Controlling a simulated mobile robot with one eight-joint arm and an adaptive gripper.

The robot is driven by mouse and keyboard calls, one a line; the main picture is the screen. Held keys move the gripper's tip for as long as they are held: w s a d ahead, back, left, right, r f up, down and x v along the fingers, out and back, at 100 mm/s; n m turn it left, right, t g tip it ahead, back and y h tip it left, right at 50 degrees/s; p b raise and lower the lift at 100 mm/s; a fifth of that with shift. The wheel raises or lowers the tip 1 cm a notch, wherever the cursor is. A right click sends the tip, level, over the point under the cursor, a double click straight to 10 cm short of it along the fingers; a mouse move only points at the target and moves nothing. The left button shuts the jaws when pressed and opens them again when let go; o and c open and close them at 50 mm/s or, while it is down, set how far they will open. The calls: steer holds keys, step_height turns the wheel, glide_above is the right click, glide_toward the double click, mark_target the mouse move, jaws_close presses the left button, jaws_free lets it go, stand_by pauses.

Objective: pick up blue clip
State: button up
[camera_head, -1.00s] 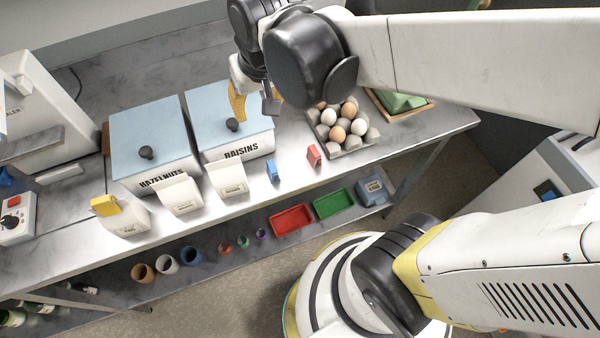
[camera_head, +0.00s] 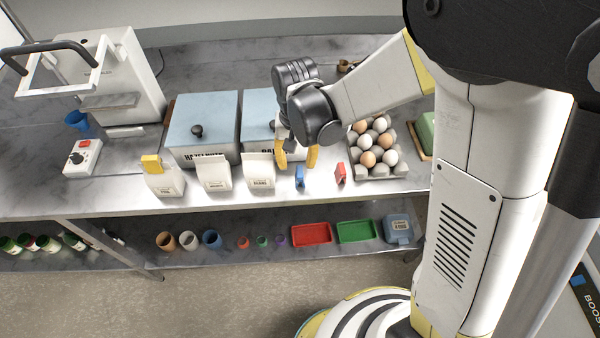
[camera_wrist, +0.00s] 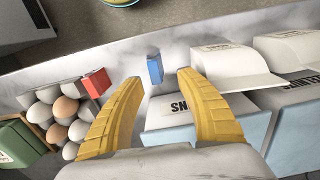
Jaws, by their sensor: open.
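The blue clip (camera_head: 300,176) stands on the steel table between a white paper bag and a red clip (camera_head: 340,173). In the wrist view the blue clip (camera_wrist: 155,69) shows beyond my fingertips, roughly between them, with nothing touching it. My gripper (camera_head: 297,160) has yellow fingers spread apart and is empty. In the head view it hangs just behind and above the blue clip. The wrist view shows both fingers of my gripper (camera_wrist: 157,78) wide apart.
The red clip also shows in the wrist view (camera_wrist: 96,82), beside the egg tray (camera_head: 392,172). White paper bags (camera_head: 260,173) stand left of the blue clip. The raisins bin (camera_head: 258,108) is behind, close to my gripper. A lower shelf holds a red tray (camera_head: 311,234).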

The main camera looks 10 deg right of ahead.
mark_target(300, 171)
steer(key=f, duration=0.1)
steer(key=f+b, duration=0.1)
steer(key=f, duration=0.3)
steer(key=shift+s+d+b, duration=0.25)
steer(key=shift+d+b, duration=0.1)
steer(key=shift+b, duration=0.05)
jaws_close()
